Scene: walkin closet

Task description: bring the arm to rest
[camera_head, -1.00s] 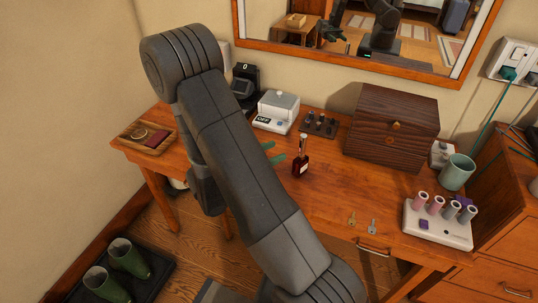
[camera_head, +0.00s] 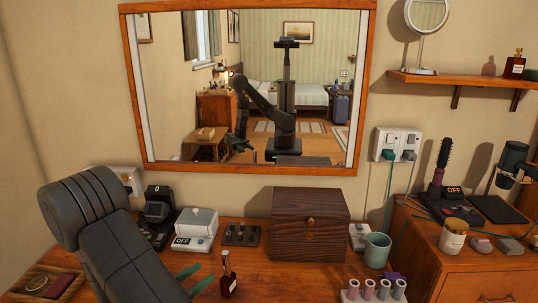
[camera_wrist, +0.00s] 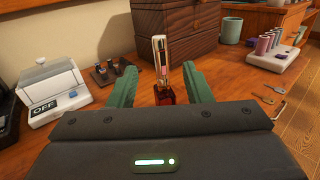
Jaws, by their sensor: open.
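My gripper (camera_wrist: 160,90) shows in the wrist view with its two green fingers spread apart, open. A small dark red bottle (camera_wrist: 163,92) with a pale, shiny cap stands upright on the dressing table, seen between the fingers. I cannot tell whether it lies between them or just beyond them. In the head view the green fingertips (camera_head: 190,278) are just left of the bottle (camera_head: 228,275). My grey arm fills the lower left there and hides part of the table.
Near the gripper stand a white box-shaped device marked OFF (camera_head: 195,230), a small dark holder (camera_head: 241,233) and a brown wooden box (camera_head: 310,224). A green mug (camera_head: 376,250) and a roller stand (camera_head: 372,291) are to the right. A mirror (camera_head: 250,165) hangs behind.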

